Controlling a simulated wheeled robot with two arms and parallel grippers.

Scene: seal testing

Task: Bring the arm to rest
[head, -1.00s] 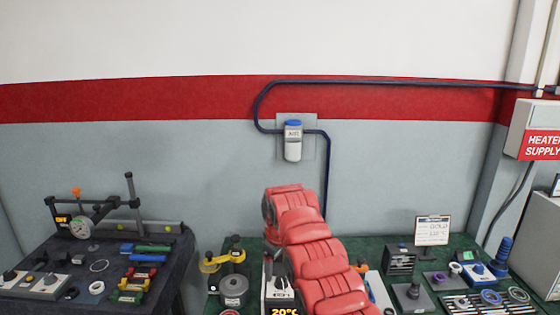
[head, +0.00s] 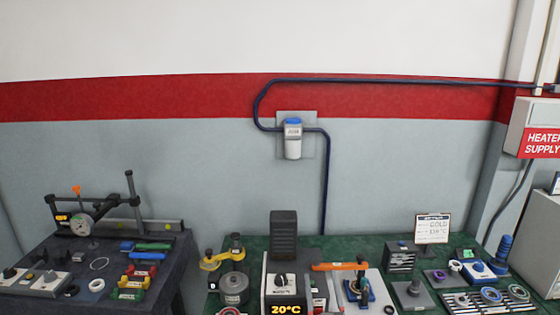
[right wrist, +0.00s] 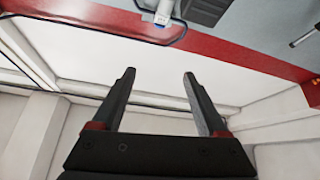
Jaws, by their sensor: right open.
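My right gripper (right wrist: 159,72) shows in the right wrist view with its two dark fingers apart and nothing between them. Its fingers point toward the wall, where the red band (right wrist: 240,45) and the white air unit (right wrist: 163,10) show near the top of the picture. In the head view I cannot make out the right gripper or its red arm. My left gripper is in neither current view.
The green bench (head: 225,305) carries a 20°C unit (head: 285,285), a dark ribbed block (head: 283,235), an orange-handled tool (head: 340,266) and a sign (head: 432,228). A dark table (head: 105,270) with a gauge stand is at left.

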